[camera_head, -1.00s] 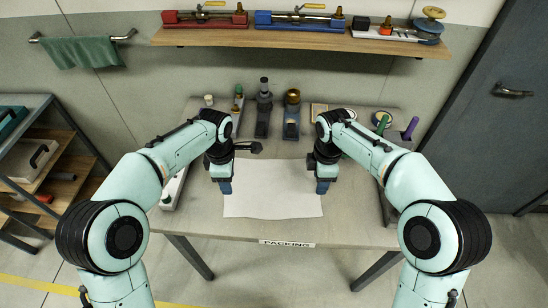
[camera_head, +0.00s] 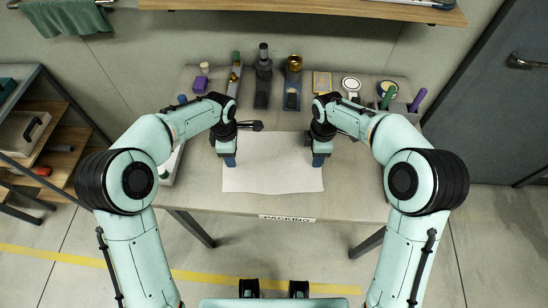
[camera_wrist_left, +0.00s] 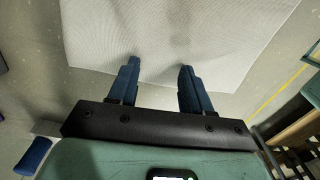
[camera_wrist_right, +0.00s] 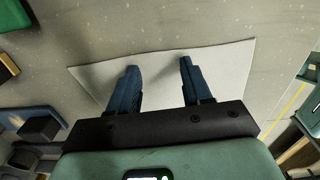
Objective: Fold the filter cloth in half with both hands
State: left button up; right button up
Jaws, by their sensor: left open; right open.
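The filter cloth (camera_head: 272,172) is a white, roughly rectangular sheet lying flat and unfolded on the table. My left gripper (camera_head: 229,162) is open and empty over its left side. In the left wrist view, the blue fingertips (camera_wrist_left: 160,66) overlap the cloth (camera_wrist_left: 160,30), with no cloth visibly pinched. My right gripper (camera_head: 318,162) is open and empty over the right side. In the right wrist view, its fingertips (camera_wrist_right: 159,64) also overlap the cloth (camera_wrist_right: 225,72). The exact height of the fingertips above the cloth is hard to tell. My arms hide parts of its far corners.
Several fittings, including a brass-topped one (camera_head: 293,80), stand behind the cloth. A white tray (camera_head: 172,165) lies at the left. Purple (camera_head: 418,100) and green (camera_head: 389,96) items stand at the right.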

pick_arm(q)
jog(key=shift+f, duration=0.15)
pick_arm(e)
jog(key=shift+f, duration=0.15)
pick_arm(q)
jog(key=shift+f, duration=0.2)
jog(key=shift+c, duration=0.2)
pick_arm(e)
jog(key=shift+f, duration=0.15)
jog(key=shift+c, duration=0.2)
pick_arm(q)
jog(key=shift+s+r, duration=0.1)
jog(key=c, duration=0.5)
pick_arm(e)
jog(key=shift+s, duration=0.1)
jog(key=c, duration=0.5)
pick_arm(q)
grip_shut()
pick_arm(e)
grip_shut()
